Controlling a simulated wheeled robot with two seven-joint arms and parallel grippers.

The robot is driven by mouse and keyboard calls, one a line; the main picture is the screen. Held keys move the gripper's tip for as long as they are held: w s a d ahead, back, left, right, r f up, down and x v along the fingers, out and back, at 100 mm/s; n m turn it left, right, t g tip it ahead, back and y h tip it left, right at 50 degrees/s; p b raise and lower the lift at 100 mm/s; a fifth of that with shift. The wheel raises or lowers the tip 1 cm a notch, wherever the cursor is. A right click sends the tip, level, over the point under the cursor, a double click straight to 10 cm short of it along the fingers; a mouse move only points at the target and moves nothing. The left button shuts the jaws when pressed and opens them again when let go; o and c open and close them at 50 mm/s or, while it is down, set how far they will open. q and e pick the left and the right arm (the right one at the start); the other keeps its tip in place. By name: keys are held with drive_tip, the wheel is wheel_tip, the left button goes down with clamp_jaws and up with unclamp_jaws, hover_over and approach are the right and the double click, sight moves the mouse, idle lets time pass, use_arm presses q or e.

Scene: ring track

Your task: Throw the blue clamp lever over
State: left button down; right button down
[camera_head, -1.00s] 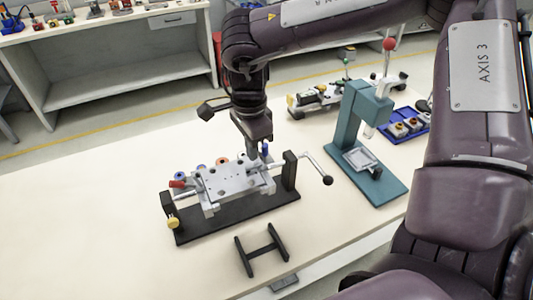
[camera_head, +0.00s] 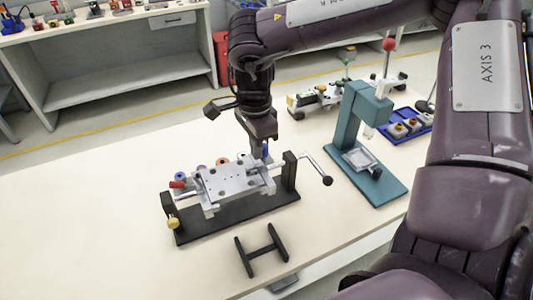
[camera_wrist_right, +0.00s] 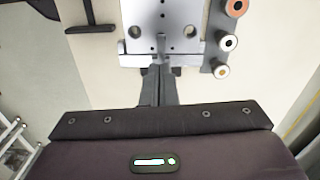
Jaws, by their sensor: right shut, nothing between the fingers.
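The fixture is a light metal plate (camera_head: 232,182) on a black base (camera_head: 240,219). A blue lever tip (camera_head: 266,149) stands up at the plate's far right corner, partly hidden by my right gripper (camera_head: 257,156). A red-tipped lever (camera_head: 178,184) lies at the plate's left end. My right gripper points down at the plate's far right edge, close beside the blue tip; I cannot tell whether they touch. In the wrist view its fingers (camera_wrist_right: 158,86) are together and empty at the plate's edge (camera_wrist_right: 160,50). The blue lever is not clear there. My left gripper is out of view.
A crank handle (camera_head: 327,180) sticks out right of the fixture, and a yellow knob (camera_head: 173,222) sits at its left. A teal press (camera_head: 365,140) stands to the right. A black H-shaped stand (camera_head: 262,250) lies in front. The table's left side is clear.

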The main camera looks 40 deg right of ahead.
drive_tip(key=shift+s+d+p, duration=0.2)
drive_tip(key=shift+d+p, duration=0.15)
drive_tip(key=shift+d, duration=0.95)
drive_tip(key=shift+s+d+p, duration=0.15)
drive_tip(key=shift+d+p, duration=0.15)
drive_tip(key=shift+d, duration=0.95)
drive_tip(key=shift+s+d, duration=0.1)
drive_tip(key=shift+d, duration=0.2)
wheel_tip(320, 180, up, 7)
drive_tip(key=p, duration=0.5)
